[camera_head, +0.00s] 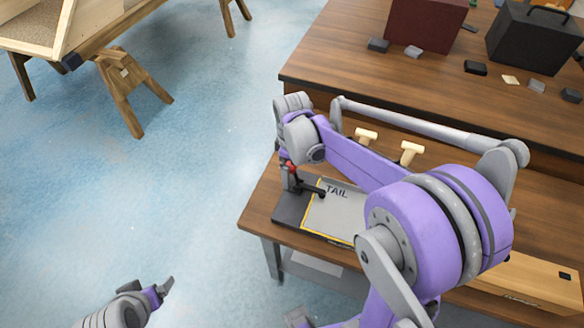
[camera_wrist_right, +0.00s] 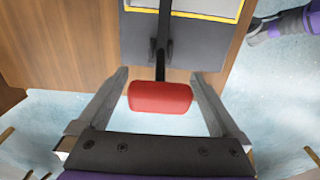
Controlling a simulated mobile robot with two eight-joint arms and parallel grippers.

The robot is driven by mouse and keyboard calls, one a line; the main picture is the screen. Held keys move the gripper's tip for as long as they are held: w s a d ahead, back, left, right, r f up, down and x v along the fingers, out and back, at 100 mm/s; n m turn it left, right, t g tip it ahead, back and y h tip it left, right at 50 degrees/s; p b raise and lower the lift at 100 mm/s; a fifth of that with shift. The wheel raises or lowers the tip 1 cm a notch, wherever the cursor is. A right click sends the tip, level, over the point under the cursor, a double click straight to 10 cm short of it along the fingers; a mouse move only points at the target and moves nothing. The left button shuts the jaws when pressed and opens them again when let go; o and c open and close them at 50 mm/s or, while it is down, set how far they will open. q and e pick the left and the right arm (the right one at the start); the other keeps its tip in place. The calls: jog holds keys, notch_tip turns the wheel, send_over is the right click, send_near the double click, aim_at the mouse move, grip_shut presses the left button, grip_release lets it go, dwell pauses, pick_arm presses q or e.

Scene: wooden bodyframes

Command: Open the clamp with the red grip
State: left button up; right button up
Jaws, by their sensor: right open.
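The clamp's red grip (camera_wrist_right: 160,97) sits at the end of a dark lever (camera_wrist_right: 163,45) in the right wrist view. My right gripper (camera_wrist_right: 161,74) is open, with one finger on each side of the red grip and visible gaps to both. In the head view a little of the red grip (camera_head: 291,168) shows beside my right gripper (camera_head: 287,178), whose fingers are partly hidden. The clamp's black arm (camera_head: 312,189) reaches over the plate marked TAIL (camera_head: 340,212). My left gripper (camera_head: 164,289) is at the lower left, over the floor, away from the clamp.
The plate lies on a dark base at the left end of a wooden workbench (camera_head: 258,205). Two pale wooden knobs (camera_head: 410,151) stand behind it. A second table (camera_head: 340,68) behind holds dark cases and small blocks. Open blue floor (camera_head: 190,190) lies left.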

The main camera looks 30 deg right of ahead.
grip_shut()
dwell(0.4)
